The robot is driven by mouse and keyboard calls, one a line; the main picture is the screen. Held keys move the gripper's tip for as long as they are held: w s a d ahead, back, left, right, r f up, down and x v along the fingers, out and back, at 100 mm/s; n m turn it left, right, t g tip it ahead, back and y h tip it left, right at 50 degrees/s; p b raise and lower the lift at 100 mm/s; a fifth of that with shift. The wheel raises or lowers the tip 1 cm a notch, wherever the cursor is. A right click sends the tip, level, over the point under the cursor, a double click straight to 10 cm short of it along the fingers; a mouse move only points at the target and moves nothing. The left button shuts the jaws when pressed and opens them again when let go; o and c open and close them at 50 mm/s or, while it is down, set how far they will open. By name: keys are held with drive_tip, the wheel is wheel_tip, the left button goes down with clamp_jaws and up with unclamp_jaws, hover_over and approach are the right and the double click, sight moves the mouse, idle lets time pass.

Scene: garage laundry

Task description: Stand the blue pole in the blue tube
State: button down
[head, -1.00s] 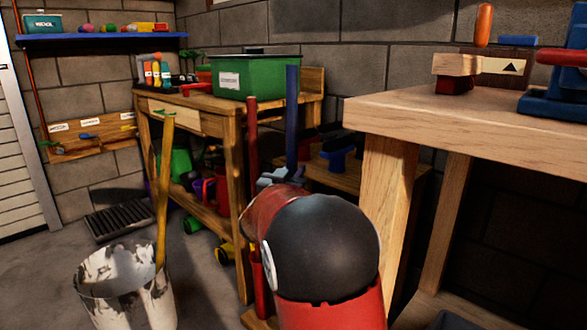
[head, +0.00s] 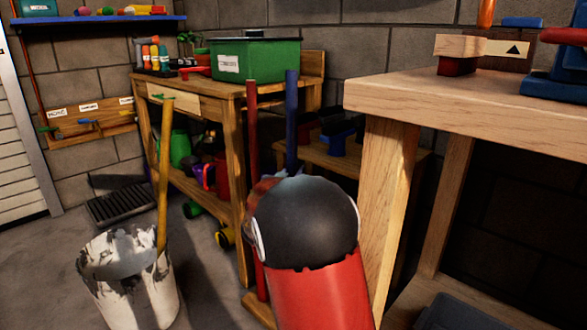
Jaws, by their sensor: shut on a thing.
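The blue pole (head: 291,122) stands upright just beyond my arm. Its lower part is hidden behind my black and red arm. My gripper is hidden behind the arm too; the pole moves with it, so it is shut on the pole. A red pole (head: 252,140) stands upright to the left, its lower end in a red tube (head: 262,279) on a wooden base (head: 259,312). The blue tube cannot be made out; my arm covers the area right of the red tube.
A wooden workbench (head: 375,97) is close on the right. Another bench (head: 205,87) with a green box (head: 255,60) stands behind. A paint-stained bucket (head: 127,275) with a yellow pole (head: 164,180) is at left. A low wooden table (head: 375,170) with dark bins stands behind the pole.

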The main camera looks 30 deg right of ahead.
drive_tip(key=shift+f, duration=1.3)
drive_tip(key=c, duration=1.1)
unclamp_jaws()
drive_tip(key=shift+c, duration=0.2)
drive_tip(key=v, duration=0.7)
drive_tip(key=shift+s+a, duration=0.3)
